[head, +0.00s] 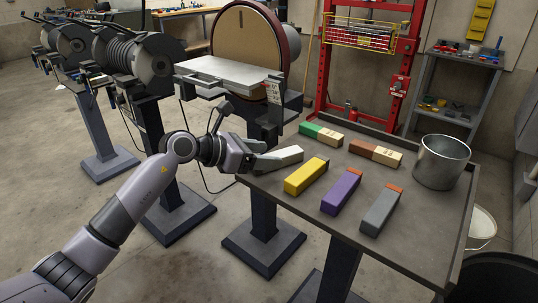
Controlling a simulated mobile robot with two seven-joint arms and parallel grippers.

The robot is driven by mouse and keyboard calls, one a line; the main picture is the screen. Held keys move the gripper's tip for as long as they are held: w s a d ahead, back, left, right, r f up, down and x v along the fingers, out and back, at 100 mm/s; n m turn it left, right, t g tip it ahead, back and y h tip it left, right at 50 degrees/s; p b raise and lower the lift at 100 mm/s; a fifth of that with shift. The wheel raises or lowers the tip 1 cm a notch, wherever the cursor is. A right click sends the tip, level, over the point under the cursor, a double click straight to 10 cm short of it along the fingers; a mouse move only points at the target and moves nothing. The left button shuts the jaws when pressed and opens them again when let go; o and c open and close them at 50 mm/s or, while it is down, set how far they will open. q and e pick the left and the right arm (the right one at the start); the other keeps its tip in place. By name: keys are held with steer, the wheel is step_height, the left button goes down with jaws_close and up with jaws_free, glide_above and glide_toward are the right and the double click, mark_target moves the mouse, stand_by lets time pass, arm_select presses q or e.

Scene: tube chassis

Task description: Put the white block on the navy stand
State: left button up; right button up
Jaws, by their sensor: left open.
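The white block (284,155) lies on the left part of the dark workbench (427,243), near its left edge. My left gripper (258,156) reaches in from the left at the block's left end, with its fingers open. I cannot tell whether the fingers touch the block, and its left end is partly hidden. No separate navy stand is clear on the bench. Dark bluish pedestals (264,215) stand on the floor, and I cannot tell whether one of them is the navy stand. My right gripper is not in view.
Yellow (306,177), purple (341,193), grey-orange (380,212), green-beige (321,134) and brown-beige (375,152) blocks lie around the white one. A metal bucket (441,165) stands at the bench's right. A disc sander (250,45) rises behind. The bench's front is bare.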

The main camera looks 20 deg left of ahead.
arm_select(q)
steer(key=v, duration=0.9)
steer(key=s+d+f+n+t+h, duration=0.3)
steer(key=s+d+f+n+t, duration=0.3)
steer(key=n, duration=1.1)
steer(key=s+f+n+g+y, duration=0.3)
steer(key=s+f+n, duration=0.5)
steer(key=f+n, duration=0.4)
steer(key=s+d+f+n+g+y, duration=0.1)
steer(key=s+f+n+g+y, duration=0.2)
steer(key=s+f+n+y, duration=0.3)
steer(key=s+f+n, duration=0.3)
steer(key=f+n, duration=0.2)
steer(key=n, duration=0.2)
steer(key=shift+d+f+y, duration=0.25)
steer(key=shift+f+y, duration=0.05)
steer(key=shift+f, duration=0.1)
steer(key=shift+r, duration=0.1)
